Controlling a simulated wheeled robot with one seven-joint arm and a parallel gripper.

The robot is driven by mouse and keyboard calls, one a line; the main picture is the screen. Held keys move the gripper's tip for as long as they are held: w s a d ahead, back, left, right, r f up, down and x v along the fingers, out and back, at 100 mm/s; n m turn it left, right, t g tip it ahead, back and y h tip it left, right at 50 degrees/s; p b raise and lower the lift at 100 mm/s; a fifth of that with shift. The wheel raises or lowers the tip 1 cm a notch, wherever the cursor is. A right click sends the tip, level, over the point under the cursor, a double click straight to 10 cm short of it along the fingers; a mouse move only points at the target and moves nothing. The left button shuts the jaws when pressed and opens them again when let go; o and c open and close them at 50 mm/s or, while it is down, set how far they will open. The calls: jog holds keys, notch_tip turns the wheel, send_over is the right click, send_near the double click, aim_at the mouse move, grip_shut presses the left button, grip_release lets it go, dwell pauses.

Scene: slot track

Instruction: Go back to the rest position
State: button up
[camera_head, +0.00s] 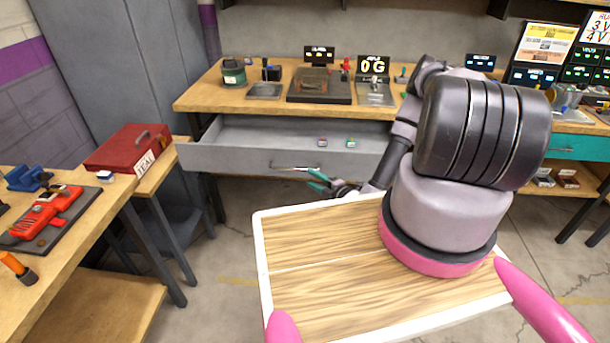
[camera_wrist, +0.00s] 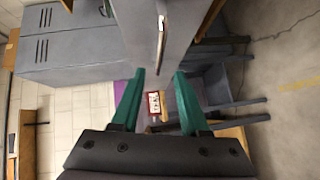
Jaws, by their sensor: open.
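My gripper (camera_head: 319,181) shows in the head view just in front of the open grey drawer (camera_head: 240,161), close to the drawer's handle (camera_head: 292,167). Whether a fingertip touches the handle I cannot tell. In the wrist view the two green fingers of my gripper (camera_wrist: 159,74) stand apart with nothing between them. The handle (camera_wrist: 161,35) lies beyond the fingertips there. My arm reaches forward over my wooden tray and hides part of the bench.
The drawer sticks out below the workbench (camera_head: 190,101) and holds two small blocks (camera_head: 322,142) (camera_head: 351,143). A red box (camera_head: 128,147) stands on the left side table. Another table with red tools (camera_head: 45,215) is at lower left. Floor shows between table and tray.

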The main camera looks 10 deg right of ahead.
jog(key=shift+s+d+r, duration=0.1)
jog(key=shift+s+d, duration=0.1)
jog(key=shift+s, duration=0.3)
jog(key=a+r+n+g+y, duration=0.2)
jog(key=r+n+g+y, duration=0.15)
jog(key=r+n, duration=0.65)
jog(key=s+a+r+n+g+y, duration=0.15)
jog(key=r+n+g, duration=0.45)
jog(key=r, duration=0.6)
jog(key=a+r+n+g+y, duration=0.3)
jog(key=r+n+g, duration=0.1)
jog(key=r+n, duration=0.65)
jog(key=s+d+r+n+t+h, duration=0.2)
jog(key=s+d+r+n+h, duration=0.1)
jog(key=r, duration=0.5)
jog(key=s+d+r+n+t+h, duration=0.2)
jog(key=s+d+r+n+h, duration=0.2)
jog(key=s+r+n+h, duration=0.2)
jog(key=s+d+r+n+t+h, duration=0.2)
jog(key=s+d+r+n+h, duration=0.1)
jog(key=s+r+n, duration=0.5)
notch_tip(320, 180, up, 3)
jog(key=n+h, duration=0.1)
jog(key=n, duration=0.1)
jog(key=shift+s+d+f+n+h, duration=0.15)
jog(key=shift+s+d+n+h, duration=0.1)
jog(key=shift+d+n+h, duration=0.1)
